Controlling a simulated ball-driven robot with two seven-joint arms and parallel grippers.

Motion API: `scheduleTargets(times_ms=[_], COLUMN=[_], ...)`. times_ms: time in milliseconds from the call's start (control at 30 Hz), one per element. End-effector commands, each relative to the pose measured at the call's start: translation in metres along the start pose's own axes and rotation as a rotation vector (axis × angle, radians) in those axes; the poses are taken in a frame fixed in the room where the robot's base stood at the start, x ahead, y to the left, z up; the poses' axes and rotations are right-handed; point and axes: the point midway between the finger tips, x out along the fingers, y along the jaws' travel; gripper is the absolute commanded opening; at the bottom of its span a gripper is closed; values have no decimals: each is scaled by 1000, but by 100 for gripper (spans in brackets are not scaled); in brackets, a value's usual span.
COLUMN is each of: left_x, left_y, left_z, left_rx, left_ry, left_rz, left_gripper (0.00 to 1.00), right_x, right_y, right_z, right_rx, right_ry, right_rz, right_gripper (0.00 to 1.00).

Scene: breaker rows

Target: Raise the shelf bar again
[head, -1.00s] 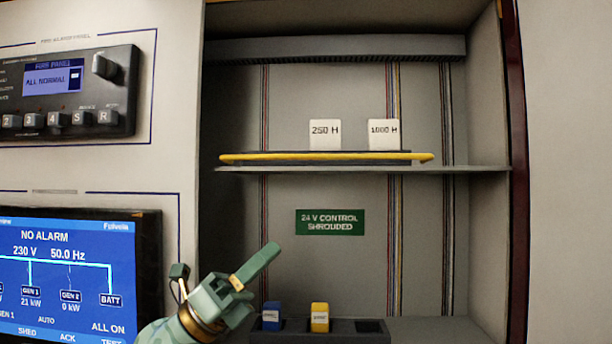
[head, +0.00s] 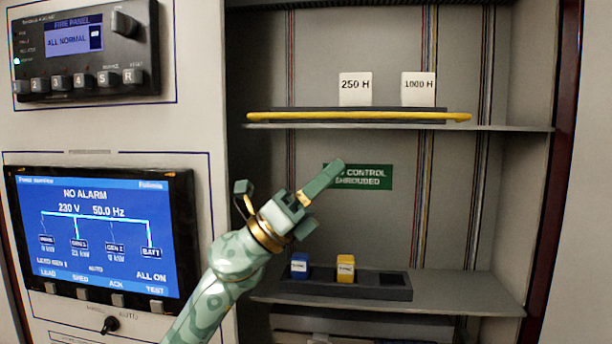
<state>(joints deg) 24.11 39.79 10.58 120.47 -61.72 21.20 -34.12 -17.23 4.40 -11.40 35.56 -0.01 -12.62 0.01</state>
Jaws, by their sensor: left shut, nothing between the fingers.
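The yellow shelf bar (head: 360,117) runs level along the front of the upper shelf (head: 500,127), just above its edge. Two white blocks marked 250 H (head: 355,88) and 1000 H (head: 418,88) stand behind it on a dark base. My left gripper (head: 325,180) is shut and empty. In the picture it is below the bar, in front of the green sign (head: 372,177), and covers the sign's left part. It looks clear of the bar. My right gripper is out of view.
A dark holder (head: 385,291) on the lower shelf (head: 470,285) carries a blue block (head: 299,265) and a yellow block (head: 345,268); its right slot is empty. Left are the fire panel (head: 85,50) and a blue screen (head: 100,235). Space between the shelves is open.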

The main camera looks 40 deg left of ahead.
Motion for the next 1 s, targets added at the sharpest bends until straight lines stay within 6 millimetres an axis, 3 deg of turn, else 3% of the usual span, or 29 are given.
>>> scheduleTargets(times_ms=[33,133,300,1000], left_x=[16,35,49,55], left_y=[-3,-2,-1,1], left_z=[5,4,22,31], left_rx=[-1,-1,1,-10], left_ry=[-1,-1,-1,1], left_rz=[-3,-3,-1,12], left_gripper=[0,0,0,0], right_x=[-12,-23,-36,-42], right_y=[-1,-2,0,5], right_z=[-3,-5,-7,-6], right_rx=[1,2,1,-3], right_ry=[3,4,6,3], right_rz=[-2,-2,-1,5], right_gripper=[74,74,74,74])
